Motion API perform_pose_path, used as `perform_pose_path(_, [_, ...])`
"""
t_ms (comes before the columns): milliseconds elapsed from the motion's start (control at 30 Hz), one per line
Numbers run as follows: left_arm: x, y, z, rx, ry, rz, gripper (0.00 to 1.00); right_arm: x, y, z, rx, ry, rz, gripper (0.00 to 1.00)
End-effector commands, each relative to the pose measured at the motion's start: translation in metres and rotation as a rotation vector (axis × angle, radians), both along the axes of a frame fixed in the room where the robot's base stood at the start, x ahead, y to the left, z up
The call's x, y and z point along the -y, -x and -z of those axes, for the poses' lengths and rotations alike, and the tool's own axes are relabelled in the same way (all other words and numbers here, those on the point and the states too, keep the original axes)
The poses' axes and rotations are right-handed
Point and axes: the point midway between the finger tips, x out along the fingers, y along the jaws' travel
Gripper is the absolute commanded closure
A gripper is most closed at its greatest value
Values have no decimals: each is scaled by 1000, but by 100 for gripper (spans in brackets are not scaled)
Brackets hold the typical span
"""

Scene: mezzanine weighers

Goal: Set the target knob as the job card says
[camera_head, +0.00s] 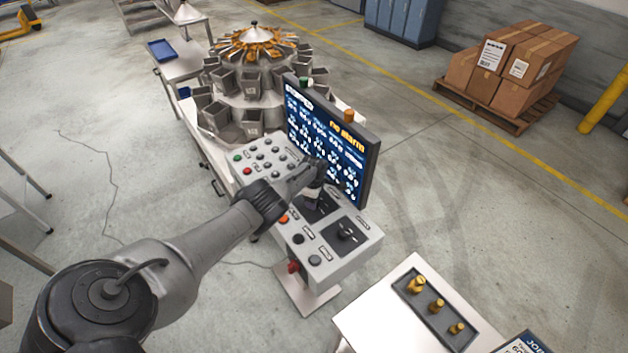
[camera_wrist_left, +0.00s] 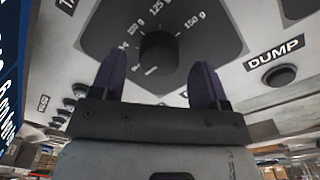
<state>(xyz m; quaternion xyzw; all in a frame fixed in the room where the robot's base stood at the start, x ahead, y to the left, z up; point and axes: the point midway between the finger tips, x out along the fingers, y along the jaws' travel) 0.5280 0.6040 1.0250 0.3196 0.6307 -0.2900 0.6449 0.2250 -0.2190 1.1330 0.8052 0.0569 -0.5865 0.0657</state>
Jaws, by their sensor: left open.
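The target knob (camera_wrist_left: 158,52) is a dark round knob on a black dial plate (camera_wrist_left: 205,25) with gram marks, 125 g and 150 g among them. Its pointer cannot be made out. My left gripper (camera_wrist_left: 158,72) is open, its two dark fingers pointing toward the knob, one to each side in the wrist view; contact cannot be told. In the head view my left gripper (camera_head: 313,185) hangs over the console (camera_head: 325,258) and partly hides that dial. The job card (camera_head: 524,345) is cut off at the bottom edge, its text mostly out of view. My right gripper is not in view.
A screen (camera_head: 372,165) reading "STOPPED" and "no alarm" stands close behind the gripper. A second black dial (camera_head: 346,232) and several buttons share the console. A DUMP button (camera_wrist_left: 280,75) is right of the knob. A tray (camera_head: 415,292) with brass weights lies on a white table.

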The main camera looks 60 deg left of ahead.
Motion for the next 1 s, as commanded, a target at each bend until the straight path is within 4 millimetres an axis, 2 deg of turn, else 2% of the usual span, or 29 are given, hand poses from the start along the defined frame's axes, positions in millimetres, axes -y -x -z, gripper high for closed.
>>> perform_pose_path(33, [0,0,-14,1,-1,0,32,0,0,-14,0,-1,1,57])
perform_pose_path(433, [2,3,-80,1,-2,1,32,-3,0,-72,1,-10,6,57])
perform_pose_path(600, [2,4,-103,3,-3,1,32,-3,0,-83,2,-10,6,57])
perform_pose_path(1000, [3,4,-125,2,-1,0,32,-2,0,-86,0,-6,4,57])
